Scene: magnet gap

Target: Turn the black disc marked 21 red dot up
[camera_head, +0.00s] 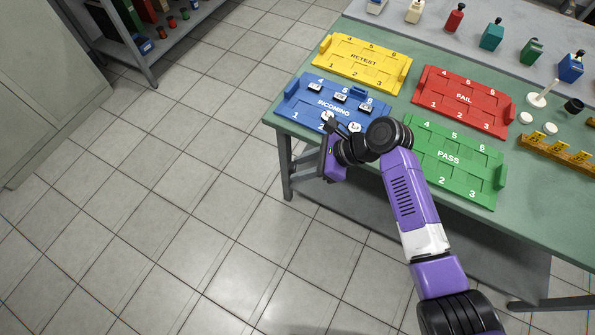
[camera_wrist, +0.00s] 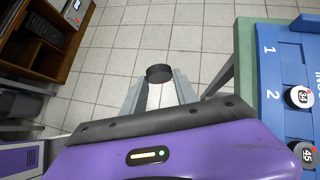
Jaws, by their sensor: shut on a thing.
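My gripper (camera_wrist: 160,95) is shut on a black disc (camera_wrist: 159,73). In the wrist view the disc sits between the fingertips, over the grey floor and left of the table edge. No number or red dot shows on it from here, so I cannot read its mark. In the head view my wrist is at the front edge of the blue INCOMING tray (camera_head: 292,107), and the held disc cannot be made out. The tray's slot 1 looks empty.
The tray also holds several labelled pieces, including discs reading 34 (camera_wrist: 299,97) and 45 (camera_wrist: 307,155). A yellow RETEST tray (camera_head: 325,62), red FAIL tray (camera_head: 440,108) and green PASS tray (camera_head: 425,140) share the table. Open floor lies left.

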